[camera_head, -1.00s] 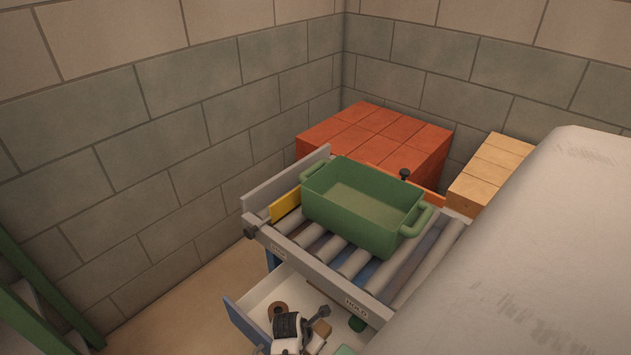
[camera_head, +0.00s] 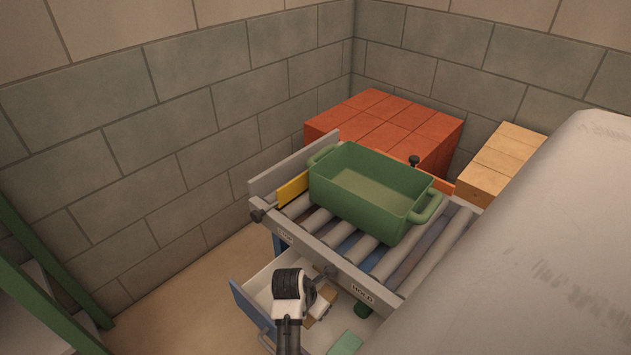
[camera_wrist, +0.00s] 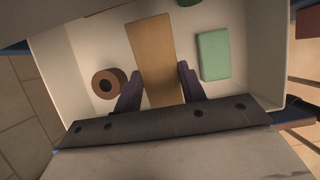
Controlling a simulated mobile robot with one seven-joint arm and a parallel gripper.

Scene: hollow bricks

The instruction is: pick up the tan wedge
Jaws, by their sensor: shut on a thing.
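The tan wedge (camera_wrist: 152,45) lies lengthwise between the two dark fingers of my gripper (camera_wrist: 156,88) in the wrist view. The fingers are shut on its near part, and its far end sticks out ahead of them. Behind it is the inside of the white open drawer (camera_wrist: 82,48). Whether the wedge is clear of the drawer floor, I cannot tell. In the head view my arm's end is over the drawer (camera_head: 263,292) and hides part of its contents; the fingertips are not clear there.
In the drawer, a brown ring (camera_wrist: 98,83) lies left of the wedge and a green block (camera_wrist: 213,55) lies right. A green bin (camera_head: 365,200) stands on the rollers above the drawer. Orange-red bricks (camera_head: 385,118) and tan bricks (camera_head: 505,160) are stacked behind.

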